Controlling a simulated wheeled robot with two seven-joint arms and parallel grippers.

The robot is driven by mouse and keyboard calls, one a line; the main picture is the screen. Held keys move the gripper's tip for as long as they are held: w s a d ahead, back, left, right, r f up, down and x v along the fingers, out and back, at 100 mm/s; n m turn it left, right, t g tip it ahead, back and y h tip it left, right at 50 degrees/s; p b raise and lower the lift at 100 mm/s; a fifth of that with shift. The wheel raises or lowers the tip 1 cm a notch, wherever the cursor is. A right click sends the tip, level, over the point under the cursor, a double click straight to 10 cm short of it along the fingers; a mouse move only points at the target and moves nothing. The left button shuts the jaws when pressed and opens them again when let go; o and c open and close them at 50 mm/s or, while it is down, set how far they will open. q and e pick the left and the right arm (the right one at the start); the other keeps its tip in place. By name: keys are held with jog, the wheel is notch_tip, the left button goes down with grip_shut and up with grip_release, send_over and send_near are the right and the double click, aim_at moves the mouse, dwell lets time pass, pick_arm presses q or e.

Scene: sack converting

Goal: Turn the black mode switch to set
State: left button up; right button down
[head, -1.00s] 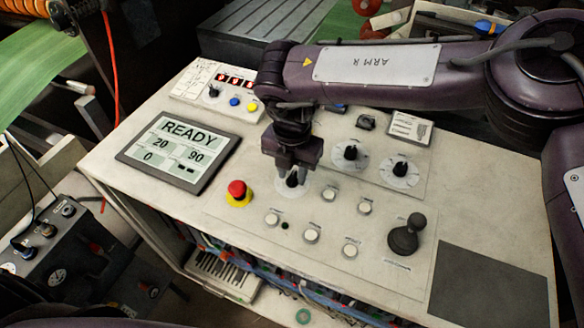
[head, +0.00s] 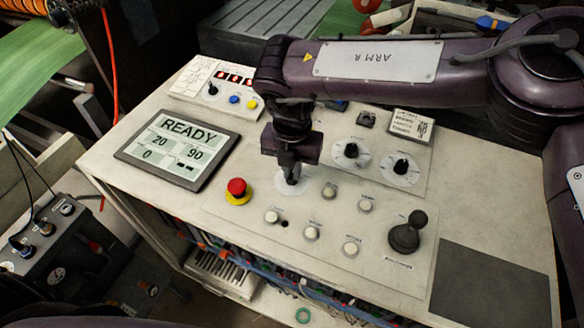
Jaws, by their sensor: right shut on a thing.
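My right gripper (head: 291,176) points down from its arm and is shut on the black mode switch. The switch stands at the middle of a round white dial (head: 307,188) on the control panel. The fingers hide most of the switch, so I cannot read which mark it points at. The screen (head: 178,146) to the left shows READY with 20, 90 and 0. My left gripper is not in view.
A red emergency button (head: 237,188) on a yellow base stands just left of the dial. Several white push buttons (head: 312,233) lie in front. Two similar black knobs (head: 351,150) (head: 401,166) and a black joystick (head: 407,236) stand to the right.

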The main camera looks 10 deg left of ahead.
aim_at(292, 173)
jog(key=n, duration=0.3)
jog(key=shift+b, duration=0.3)
jog(key=shift+n, duration=2.1)
jog(key=c, duration=1.5)
grip_release()
notch_tip(292, 173, up, 8)
jog(key=shift+f+b, duration=0.1)
jog(key=shift+b, duration=0.8)
